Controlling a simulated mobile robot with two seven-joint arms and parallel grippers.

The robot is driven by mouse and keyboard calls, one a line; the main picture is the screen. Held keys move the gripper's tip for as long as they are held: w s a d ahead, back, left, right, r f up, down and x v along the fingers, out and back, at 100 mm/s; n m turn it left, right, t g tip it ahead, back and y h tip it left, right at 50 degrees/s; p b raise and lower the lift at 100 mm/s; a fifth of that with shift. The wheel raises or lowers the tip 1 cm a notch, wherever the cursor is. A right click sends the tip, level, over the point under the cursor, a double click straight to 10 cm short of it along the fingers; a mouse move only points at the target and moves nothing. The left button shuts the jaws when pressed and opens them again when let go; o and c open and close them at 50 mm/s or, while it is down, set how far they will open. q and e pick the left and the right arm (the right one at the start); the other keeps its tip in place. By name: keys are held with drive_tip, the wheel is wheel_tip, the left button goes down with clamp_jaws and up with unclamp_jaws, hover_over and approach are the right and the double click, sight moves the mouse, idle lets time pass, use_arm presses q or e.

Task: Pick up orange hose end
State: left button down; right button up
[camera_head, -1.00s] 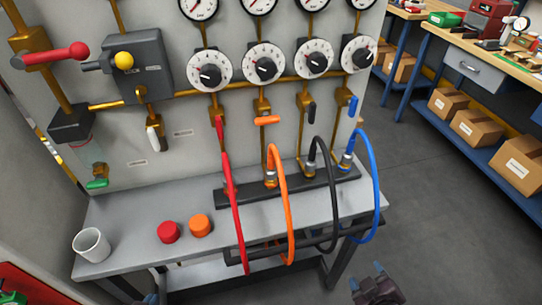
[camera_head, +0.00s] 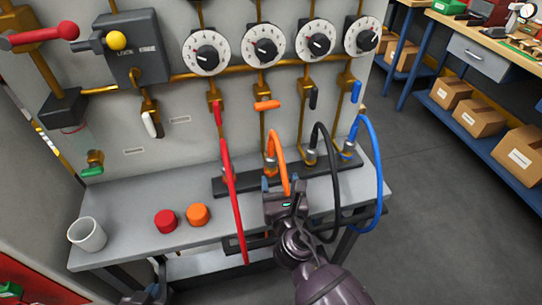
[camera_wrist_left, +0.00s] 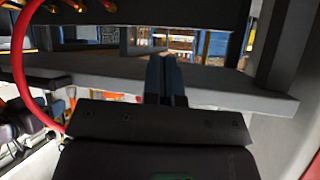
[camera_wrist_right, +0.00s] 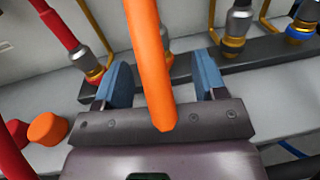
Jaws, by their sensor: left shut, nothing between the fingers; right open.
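The orange hose (camera_head: 280,157) arches up from its metal fitting on the dark rail, and its lower part is hidden behind my right gripper in the head view. My right gripper (camera_head: 284,185) is open in front of the rail. In the right wrist view the orange hose (camera_wrist_right: 150,62) passes between the two blue fingers (camera_wrist_right: 163,84), with a gap on both sides. My left gripper (camera_head: 150,294) is low at the bottom left of the head view. In the left wrist view its blue fingers (camera_wrist_left: 165,80) are shut and empty, near the bench edge.
The red hose (camera_head: 232,190) hangs left of my right gripper; black (camera_head: 334,180) and blue (camera_head: 374,160) hoses are to its right. Red (camera_head: 165,221) and orange (camera_head: 198,214) caps and a white cup (camera_head: 87,235) stand on the grey bench (camera_head: 130,205).

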sight(272, 162)
drive_tip(key=shift+w+a, duration=0.25)
drive_tip(key=shift+w, duration=0.1)
drive_tip(key=w, duration=0.4)
drive_tip(key=shift+w+a, duration=0.1)
drive_tip(key=shift+a, duration=0.25)
drive_tip(key=w, duration=0.2)
drive_tip(key=w+a+b, duration=0.1)
drive_tip(key=w, duration=0.1)
drive_tip(key=shift+w+f, duration=0.15)
drive_tip(key=shift+w, duration=0.2)
drive_tip(key=shift+w+a, duration=0.1)
drive_tip(key=shift+w, duration=0.35)
drive_tip(key=shift+c, duration=0.5)
drive_tip(key=c, duration=1)
